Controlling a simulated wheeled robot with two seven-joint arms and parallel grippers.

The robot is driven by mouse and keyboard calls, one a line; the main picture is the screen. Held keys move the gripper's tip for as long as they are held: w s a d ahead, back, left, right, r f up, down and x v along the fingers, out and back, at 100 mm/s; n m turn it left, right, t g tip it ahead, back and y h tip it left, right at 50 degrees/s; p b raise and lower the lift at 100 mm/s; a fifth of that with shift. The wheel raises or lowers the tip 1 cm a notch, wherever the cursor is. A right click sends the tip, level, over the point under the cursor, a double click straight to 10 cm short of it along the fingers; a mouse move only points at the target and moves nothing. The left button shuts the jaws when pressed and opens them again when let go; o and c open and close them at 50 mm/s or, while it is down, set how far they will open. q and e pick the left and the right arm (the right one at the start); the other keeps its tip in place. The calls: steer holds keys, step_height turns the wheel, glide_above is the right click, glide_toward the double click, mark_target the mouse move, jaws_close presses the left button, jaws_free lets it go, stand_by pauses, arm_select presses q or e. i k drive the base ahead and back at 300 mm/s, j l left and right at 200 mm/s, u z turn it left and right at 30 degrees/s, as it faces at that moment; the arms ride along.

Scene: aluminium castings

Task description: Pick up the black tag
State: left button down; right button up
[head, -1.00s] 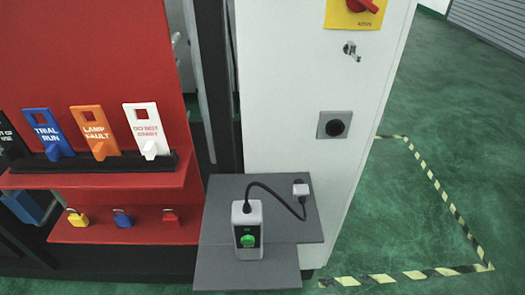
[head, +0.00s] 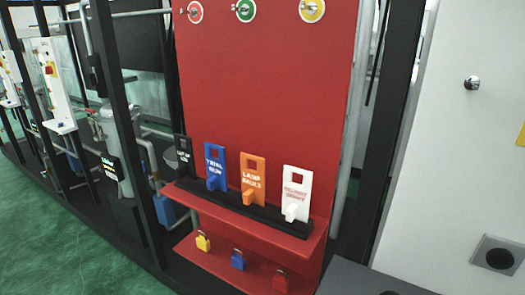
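The black tag (head: 185,155) stands upright at the left end of a black holder strip (head: 240,208) on the red shelf. Its white lettering is too small to read fully. To its right in the same strip stand a blue tag (head: 216,166) reading "TRIAL RUN", an orange tag (head: 253,178) reading "LAMP FAULT" and a white tag (head: 297,192). Neither of my grippers shows in the head view.
A lower red shelf (head: 222,272) holds yellow (head: 203,242), blue (head: 238,261) and red (head: 280,282) padlocks. Round labels hang higher on the red panel (head: 265,85). A white cabinet (head: 455,150) and grey shelf (head: 360,281) are at right. Green floor (head: 55,230) is open at left.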

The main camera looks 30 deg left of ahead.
mark_target(185, 156)
steer(key=u, duration=1.55)
